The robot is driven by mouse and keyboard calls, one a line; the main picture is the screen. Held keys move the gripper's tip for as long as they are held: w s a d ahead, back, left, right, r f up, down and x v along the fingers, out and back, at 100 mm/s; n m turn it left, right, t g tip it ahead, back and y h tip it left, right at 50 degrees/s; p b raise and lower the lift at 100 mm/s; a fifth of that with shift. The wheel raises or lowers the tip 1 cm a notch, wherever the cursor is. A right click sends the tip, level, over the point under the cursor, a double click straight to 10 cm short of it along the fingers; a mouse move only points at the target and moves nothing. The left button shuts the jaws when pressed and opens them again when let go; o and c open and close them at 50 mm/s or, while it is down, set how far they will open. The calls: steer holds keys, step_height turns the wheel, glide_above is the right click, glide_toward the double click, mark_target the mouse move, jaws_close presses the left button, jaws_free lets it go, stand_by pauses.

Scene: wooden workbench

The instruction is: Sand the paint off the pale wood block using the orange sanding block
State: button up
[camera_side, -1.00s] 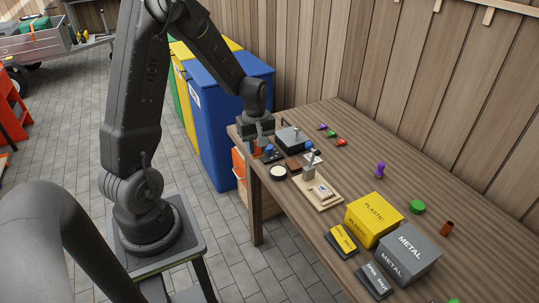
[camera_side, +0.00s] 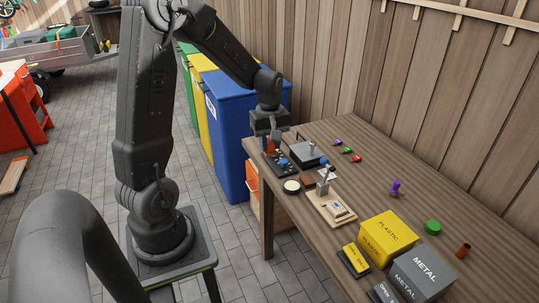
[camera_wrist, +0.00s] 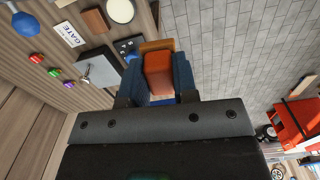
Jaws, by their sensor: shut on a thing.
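My gripper (camera_side: 270,138) is over the bench's far left corner. In the wrist view its two blue fingers (camera_wrist: 158,82) are shut on the orange sanding block (camera_wrist: 158,72), one finger on each side. The orange block also shows below the gripper in the side view (camera_side: 270,147). A small pale block (camera_side: 336,208), which looks like the pale wood block, lies on a light wooden board (camera_side: 322,213) with a grey metal clamp (camera_side: 323,186). The held block is well apart from it. Paint on the pale block is too small to make out.
A yellow box (camera_side: 388,237) and a grey METAL box (camera_side: 424,268) stand at the near end. Small coloured pieces lie near the back; the middle is mostly clear.

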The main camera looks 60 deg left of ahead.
steer(key=m, duration=0.1)
steer(key=w+d+m, duration=0.1)
steer(key=shift+w+f+m, duration=0.1)
steer(key=shift+w+m, duration=0.1)
steer(key=shift+m, duration=0.2)
steer(key=w+d+m, duration=0.4)
steer(key=w+m, duration=0.1)
steer(key=m, duration=2.8)
glide_above(341, 212)
steer(key=shift+f, duration=5.65)
steer(key=shift+a+f, duration=0.55)
steer(key=shift+f, duration=0.35)
steer(key=shift+a, duration=1.1)
steer(key=d, duration=0.3)
steer(key=shift+d, duration=0.15)
steer(key=shift+a, duration=1.5)
steer(key=shift+d, duration=1.3)
steer(key=shift+d+r, duration=0.1)
steer(key=shift+d, duration=0.15)
step_height(341, 212, up, 8)
